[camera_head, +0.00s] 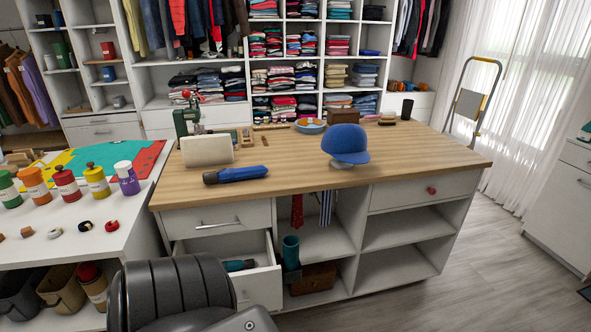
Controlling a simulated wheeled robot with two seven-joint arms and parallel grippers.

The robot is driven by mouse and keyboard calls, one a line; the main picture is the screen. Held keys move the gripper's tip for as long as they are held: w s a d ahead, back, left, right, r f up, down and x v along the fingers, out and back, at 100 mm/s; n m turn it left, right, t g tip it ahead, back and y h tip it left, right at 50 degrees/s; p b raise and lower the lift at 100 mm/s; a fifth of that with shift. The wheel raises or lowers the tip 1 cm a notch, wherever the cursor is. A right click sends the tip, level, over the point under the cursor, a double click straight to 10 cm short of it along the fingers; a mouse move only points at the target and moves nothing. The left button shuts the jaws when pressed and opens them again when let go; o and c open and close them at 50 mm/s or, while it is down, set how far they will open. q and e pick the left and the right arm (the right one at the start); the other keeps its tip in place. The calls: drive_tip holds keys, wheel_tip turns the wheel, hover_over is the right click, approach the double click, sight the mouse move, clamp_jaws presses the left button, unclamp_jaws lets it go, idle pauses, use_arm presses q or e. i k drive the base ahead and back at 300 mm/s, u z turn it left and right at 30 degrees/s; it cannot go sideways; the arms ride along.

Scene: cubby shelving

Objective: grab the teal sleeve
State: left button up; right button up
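A teal sleeve (291,252), an open-topped upright tube, is in the middle lower cubby of the wooden-topped island, just right of the pulled-out drawer. Its lower part is partly hidden by a dark piece in front of it. Another teal and dark item (240,265) lies inside the open drawer (258,283); I cannot tell what it is. A dark ribbed part of my own body fills the bottom of the view. No fingers of either gripper show.
A brown box (314,278) sits right of the sleeve. The island top (290,165) carries a blue cap (346,143) and a blue tool (236,175). Bottles stand on the white table at left. Floor at right is clear.

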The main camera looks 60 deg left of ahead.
sight(291, 243)
drive_tip(key=z, duration=0.05)
drive_tip(key=i, duration=3.2)
drive_tip(key=u, duration=3)
